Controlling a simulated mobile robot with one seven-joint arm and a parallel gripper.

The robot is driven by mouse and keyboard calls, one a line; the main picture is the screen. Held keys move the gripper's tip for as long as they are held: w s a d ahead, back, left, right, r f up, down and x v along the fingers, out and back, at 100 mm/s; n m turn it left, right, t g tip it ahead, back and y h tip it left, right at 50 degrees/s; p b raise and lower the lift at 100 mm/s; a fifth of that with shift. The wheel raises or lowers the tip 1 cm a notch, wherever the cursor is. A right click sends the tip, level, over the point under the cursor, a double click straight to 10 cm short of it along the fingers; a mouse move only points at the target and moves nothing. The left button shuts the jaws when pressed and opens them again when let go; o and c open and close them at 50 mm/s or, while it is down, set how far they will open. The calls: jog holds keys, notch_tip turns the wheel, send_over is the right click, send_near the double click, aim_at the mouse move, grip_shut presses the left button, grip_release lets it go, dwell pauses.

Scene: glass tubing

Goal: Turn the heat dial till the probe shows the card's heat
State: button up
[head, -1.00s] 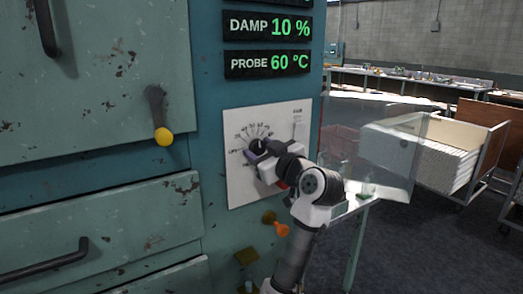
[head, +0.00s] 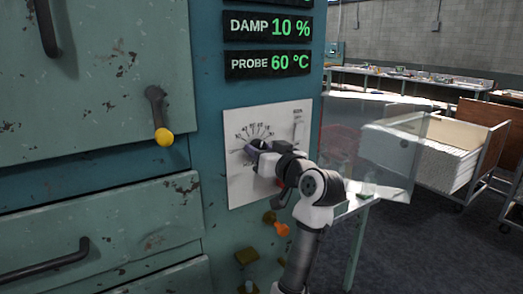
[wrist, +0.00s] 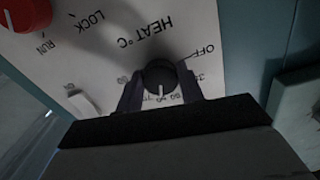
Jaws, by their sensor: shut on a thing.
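The heat dial (wrist: 161,78) is a round black knob with a white pointer line, on a white panel lettered HEAT °C and OFF. My gripper (wrist: 160,98) is shut on the dial, one finger on each side. In the head view my gripper (head: 262,150) covers most of the dial on the white panel (head: 240,192). The probe display (head: 270,64) reads 60 °C in green. The dial's pointer lies among small numbers that are upside down and partly hidden in the wrist view. I see no card.
The damp display (head: 270,26) above reads 10 %. A red knob (wrist: 22,12) marked LOCK and RUN is on the same panel. A yellow-tipped lever (head: 163,137) is left of it, an orange knob (head: 281,230) below. A clear pane (head: 405,150) stands to the right.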

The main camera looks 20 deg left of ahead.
jog(key=o, duration=1)
jog(key=shift+s+d, duration=0.1)
jog(key=b+v, duration=0.4)
jog(key=v, duration=0.9)
jog(key=shift+s+d, duration=0.2)
